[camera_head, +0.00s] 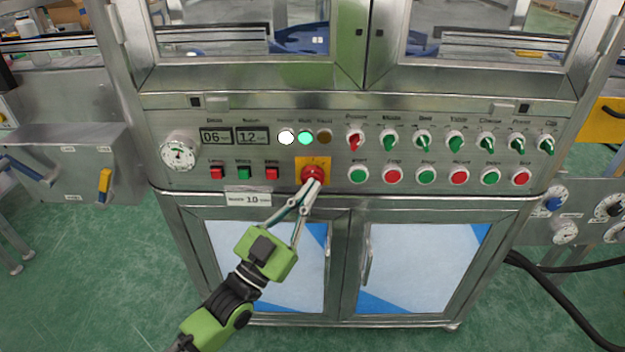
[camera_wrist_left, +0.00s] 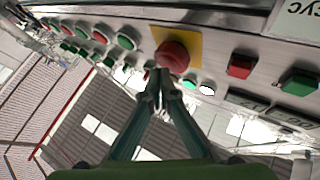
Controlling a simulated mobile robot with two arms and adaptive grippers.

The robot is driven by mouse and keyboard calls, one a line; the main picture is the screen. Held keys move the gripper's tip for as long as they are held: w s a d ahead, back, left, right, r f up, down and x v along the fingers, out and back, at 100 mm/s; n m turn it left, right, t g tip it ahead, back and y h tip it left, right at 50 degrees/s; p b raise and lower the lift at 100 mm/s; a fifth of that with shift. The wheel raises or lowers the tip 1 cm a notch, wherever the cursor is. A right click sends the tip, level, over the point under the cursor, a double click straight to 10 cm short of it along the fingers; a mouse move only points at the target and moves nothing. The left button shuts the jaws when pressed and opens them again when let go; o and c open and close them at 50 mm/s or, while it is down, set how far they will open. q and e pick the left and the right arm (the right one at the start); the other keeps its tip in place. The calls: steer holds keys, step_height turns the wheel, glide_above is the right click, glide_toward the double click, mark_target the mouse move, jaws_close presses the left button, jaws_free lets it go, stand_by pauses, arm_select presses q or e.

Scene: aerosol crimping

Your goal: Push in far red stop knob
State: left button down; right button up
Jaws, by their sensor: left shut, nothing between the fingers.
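A red mushroom-shaped stop knob (camera_head: 312,173) sits on a yellow square plate (camera_head: 324,162) in the lower row of the machine's steel control panel. In the left wrist view the red knob (camera_wrist_left: 172,57) and its yellow plate (camera_wrist_left: 190,44) are just beyond my fingertips. My left gripper (camera_head: 312,184) is shut and empty, its tips at the lower edge of the knob. In the left wrist view the closed tips (camera_wrist_left: 160,76) overlap the knob's lower edge. I cannot tell whether they touch it. My right gripper is not in view.
Red and green square buttons (camera_head: 243,173) lie left of the knob, and several round buttons (camera_head: 358,175) lie right. Above are rotary switches (camera_head: 390,141) and lamps, white (camera_head: 287,137) and green (camera_head: 305,138) lit. Cabinet doors (camera_head: 420,262) are below.

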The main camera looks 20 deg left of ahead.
arm_select(q)
steer(key=shift+w+a, duration=0.1)
steer(key=shift+w, duration=0.3)
stand_by(0.3)
steer(key=shift+s+d+p, duration=0.25)
steer(key=shift+s+p, duration=0.15)
steer(key=shift+s, duration=0.4)
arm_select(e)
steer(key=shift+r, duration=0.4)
arm_select(q)
steer(key=s+p, duration=0.1)
steer(key=s, duration=0.1)
steer(key=s+d+p, duration=0.1)
steer(key=s, duration=0.1)
steer(key=shift+s+d, duration=0.2)
steer(key=shift+s, duration=0.2)
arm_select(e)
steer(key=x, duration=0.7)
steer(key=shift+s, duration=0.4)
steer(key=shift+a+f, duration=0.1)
